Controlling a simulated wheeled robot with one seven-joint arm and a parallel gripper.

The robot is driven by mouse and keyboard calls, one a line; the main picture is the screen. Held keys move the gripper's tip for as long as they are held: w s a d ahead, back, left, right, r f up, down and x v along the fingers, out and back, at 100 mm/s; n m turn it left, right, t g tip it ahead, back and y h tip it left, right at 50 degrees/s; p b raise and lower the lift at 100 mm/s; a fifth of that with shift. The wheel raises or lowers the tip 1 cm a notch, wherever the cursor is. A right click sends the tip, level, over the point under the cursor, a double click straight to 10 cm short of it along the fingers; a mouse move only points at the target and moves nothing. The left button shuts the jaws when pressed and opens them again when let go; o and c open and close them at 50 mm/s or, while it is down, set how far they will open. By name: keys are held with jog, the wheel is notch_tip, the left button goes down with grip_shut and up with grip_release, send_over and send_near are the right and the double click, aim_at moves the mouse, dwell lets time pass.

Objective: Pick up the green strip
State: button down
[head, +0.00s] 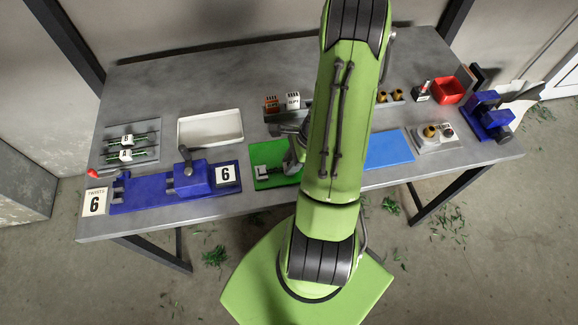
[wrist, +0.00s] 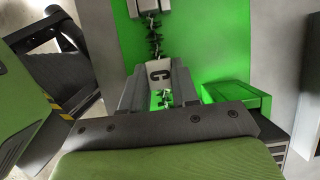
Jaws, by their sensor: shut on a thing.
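My gripper (wrist: 159,82) is shut on a strip (wrist: 154,42) with a white tag marked C, over a green mat (wrist: 205,40). The strip looks like a dark, twisted tufted strand in the wrist view, running up from the fingers to a grey block (wrist: 150,6). Its colour is hard to tell there. In the head view my arm hides most of the gripper and the right part of the green mat (head: 262,181). I cannot tell whether the strip is clear of the mat.
Two tufted green strips tagged A and B lie on a grey tray (head: 152,128) at left. A blue fixture (head: 140,196) sits at the front left, near a white tray (head: 210,128). A green block (wrist: 237,101) stands right of my fingers. A blue mat (head: 388,150) is right of my arm.

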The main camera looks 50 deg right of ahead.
notch_tip(320, 180, up, 13)
jog(key=p, duration=0.5)
dwell(0.4)
